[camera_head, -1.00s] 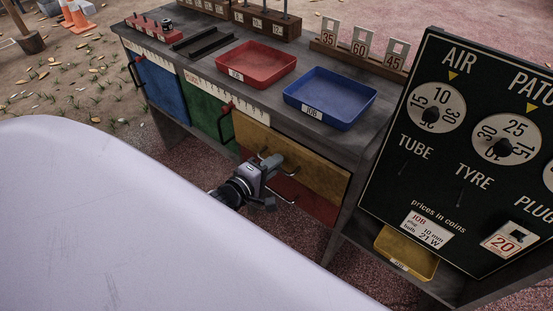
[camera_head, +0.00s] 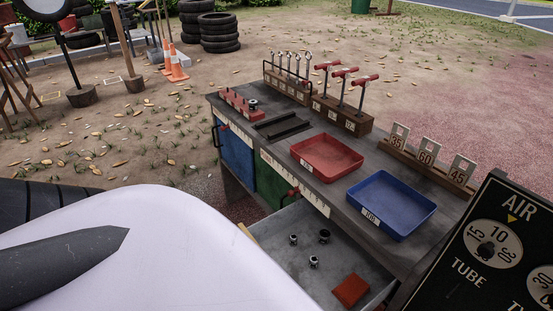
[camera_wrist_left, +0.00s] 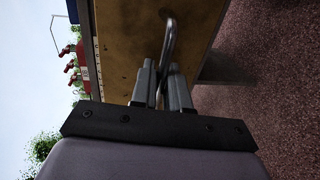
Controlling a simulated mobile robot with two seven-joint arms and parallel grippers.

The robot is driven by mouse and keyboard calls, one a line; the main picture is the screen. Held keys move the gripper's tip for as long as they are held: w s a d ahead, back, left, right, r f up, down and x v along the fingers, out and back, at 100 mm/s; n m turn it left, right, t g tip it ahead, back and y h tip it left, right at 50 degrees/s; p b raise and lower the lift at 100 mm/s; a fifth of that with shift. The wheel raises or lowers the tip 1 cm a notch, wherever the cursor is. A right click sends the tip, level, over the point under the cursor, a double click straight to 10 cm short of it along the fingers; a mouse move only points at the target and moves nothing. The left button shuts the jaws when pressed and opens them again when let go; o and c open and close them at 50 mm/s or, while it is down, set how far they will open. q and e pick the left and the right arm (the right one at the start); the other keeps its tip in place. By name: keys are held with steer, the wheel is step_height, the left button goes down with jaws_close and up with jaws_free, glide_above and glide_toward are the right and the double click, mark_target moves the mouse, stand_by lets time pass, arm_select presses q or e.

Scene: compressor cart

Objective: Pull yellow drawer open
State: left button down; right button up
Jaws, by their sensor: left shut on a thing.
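The yellow drawer (camera_head: 275,232) stands pulled out from the grey bench, its grey inside open to view in the head view. Three small metal sockets (camera_head: 324,236) and a red-orange square (camera_head: 350,290) lie in it. Only a sliver of its yellow edge shows there; my white body hides the rest of the front. In the left wrist view the yellow front (camera_wrist_left: 130,40) fills the upper middle. My left gripper (camera_wrist_left: 160,70) is shut on the bent metal drawer handle (camera_wrist_left: 169,38) there. The head view does not show this gripper. My right gripper is in neither view.
A red tray (camera_head: 327,156) and a blue tray (camera_head: 391,204) sit on the bench top. Blue (camera_head: 237,153) and green (camera_head: 272,187) fronts are left of the drawer. Red paving (camera_wrist_left: 270,110) shows beside the drawer.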

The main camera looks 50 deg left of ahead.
arm_select(q)
steer(key=shift+s, duration=0.4)
steer(key=c, duration=1.4)
jaws_free()
steer(key=shift+o, duration=0.2)
steer(key=v, duration=0.7)
steer(key=shift+p, duration=0.4)
steer(key=shift+s+a, duration=0.1)
steer(key=shift+s, duration=0.05)
